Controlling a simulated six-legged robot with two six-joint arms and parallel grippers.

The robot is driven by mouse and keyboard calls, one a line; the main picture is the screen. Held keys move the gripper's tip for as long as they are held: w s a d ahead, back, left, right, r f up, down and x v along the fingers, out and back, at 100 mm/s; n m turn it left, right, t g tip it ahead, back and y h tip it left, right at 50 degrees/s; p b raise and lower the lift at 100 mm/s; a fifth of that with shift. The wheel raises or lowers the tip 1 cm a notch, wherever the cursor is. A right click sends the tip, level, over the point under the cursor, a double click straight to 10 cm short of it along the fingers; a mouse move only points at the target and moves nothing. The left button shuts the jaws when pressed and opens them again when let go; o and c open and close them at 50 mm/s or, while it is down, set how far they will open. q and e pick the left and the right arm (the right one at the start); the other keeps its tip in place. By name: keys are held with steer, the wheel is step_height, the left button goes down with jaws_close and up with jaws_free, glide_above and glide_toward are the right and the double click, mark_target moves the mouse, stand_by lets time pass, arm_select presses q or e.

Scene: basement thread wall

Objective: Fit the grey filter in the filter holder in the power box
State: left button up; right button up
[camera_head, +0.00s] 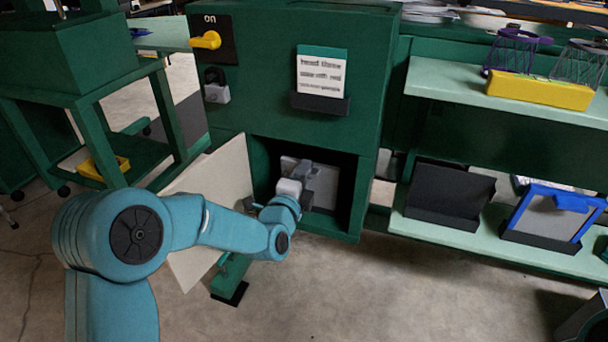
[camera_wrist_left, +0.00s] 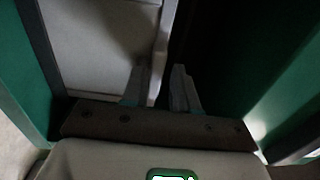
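The power box (camera_head: 270,100) is a dark green cabinet with an open lower compartment. My left gripper (camera_head: 312,190) reaches into this compartment. A pale grey panel, apparently the grey filter (camera_head: 290,166), stands in there behind the gripper, partly hidden by it. In the left wrist view the panel (camera_wrist_left: 95,45) fills the left side. The left gripper's fingers (camera_wrist_left: 162,90) are apart, with the panel's right edge near the left finger and darkness behind the right one. The filter holder cannot be made out clearly. My right gripper is not in view.
The box's pale door (camera_head: 215,190) stands open at left, beside my arm. A yellow switch (camera_head: 206,40) reads "ON". On the lower right shelf stand a black panel (camera_head: 450,193) and a blue-framed panel (camera_head: 548,218). A yellow block (camera_head: 540,90) lies on the upper shelf.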

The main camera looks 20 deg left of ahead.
arm_select(q)
steer(key=shift+o, duration=0.6)
steer(key=s+b, duration=0.7)
steer(key=s, duration=0.9)
steer(key=shift+s+a, duration=0.15)
steer(key=shift+a, duration=0.15)
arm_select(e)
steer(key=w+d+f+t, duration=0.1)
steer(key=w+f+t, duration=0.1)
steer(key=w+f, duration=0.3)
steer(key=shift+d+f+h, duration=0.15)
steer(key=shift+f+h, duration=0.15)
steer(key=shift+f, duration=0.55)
